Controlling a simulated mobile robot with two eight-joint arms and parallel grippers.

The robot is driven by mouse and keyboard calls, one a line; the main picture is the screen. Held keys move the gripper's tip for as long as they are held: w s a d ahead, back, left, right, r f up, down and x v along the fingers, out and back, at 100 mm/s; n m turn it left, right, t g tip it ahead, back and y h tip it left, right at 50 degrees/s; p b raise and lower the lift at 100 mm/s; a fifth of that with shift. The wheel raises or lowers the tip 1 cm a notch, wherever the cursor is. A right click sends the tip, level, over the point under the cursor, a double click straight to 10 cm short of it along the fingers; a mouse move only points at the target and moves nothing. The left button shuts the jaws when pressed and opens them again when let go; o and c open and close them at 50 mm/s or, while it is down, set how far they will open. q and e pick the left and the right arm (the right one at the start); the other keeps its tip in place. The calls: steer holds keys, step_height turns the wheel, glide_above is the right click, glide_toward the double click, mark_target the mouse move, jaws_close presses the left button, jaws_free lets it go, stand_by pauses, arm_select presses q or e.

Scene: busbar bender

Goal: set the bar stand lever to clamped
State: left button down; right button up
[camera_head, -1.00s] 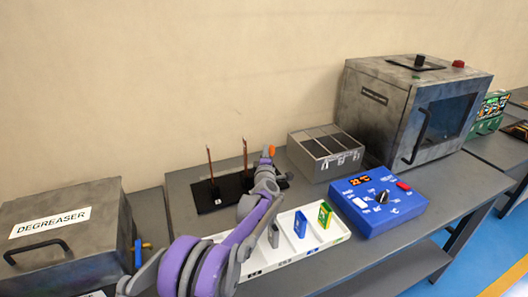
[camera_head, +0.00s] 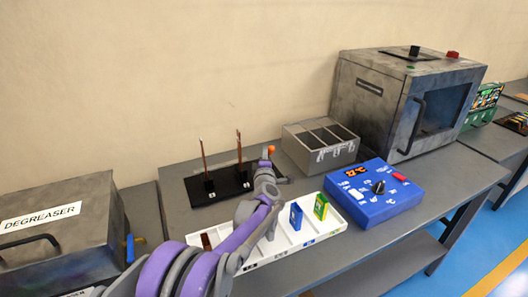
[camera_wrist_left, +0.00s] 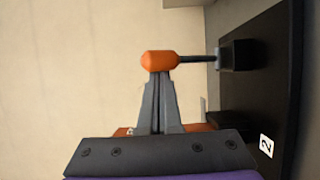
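The black bar stand (camera_head: 228,190) lies on the table by the wall with two upright copper bars. Its lever, a dark rod with an orange knob (camera_head: 270,149), is at the stand's right end. In the left wrist view the orange knob (camera_wrist_left: 160,60) is joined by the rod to a black block on the stand (camera_wrist_left: 268,95). My left gripper (camera_head: 267,164) is at the knob. In the wrist view its fingers (camera_wrist_left: 158,80) are together, tips against or just behind the knob; I cannot tell whether they touch. My right gripper is out of view.
A white tray (camera_head: 262,262) with coloured pieces lies under my left arm. A grey slotted box (camera_head: 320,158), a blue control box (camera_head: 374,208) and an oven (camera_head: 376,110) stand to the right. The degreaser (camera_head: 50,262) is at the left.

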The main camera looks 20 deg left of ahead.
arm_select(q)
steer(key=v, duration=0.9)
steer(key=shift+s+b, duration=0.3)
steer(key=shift+s, duration=0.05)
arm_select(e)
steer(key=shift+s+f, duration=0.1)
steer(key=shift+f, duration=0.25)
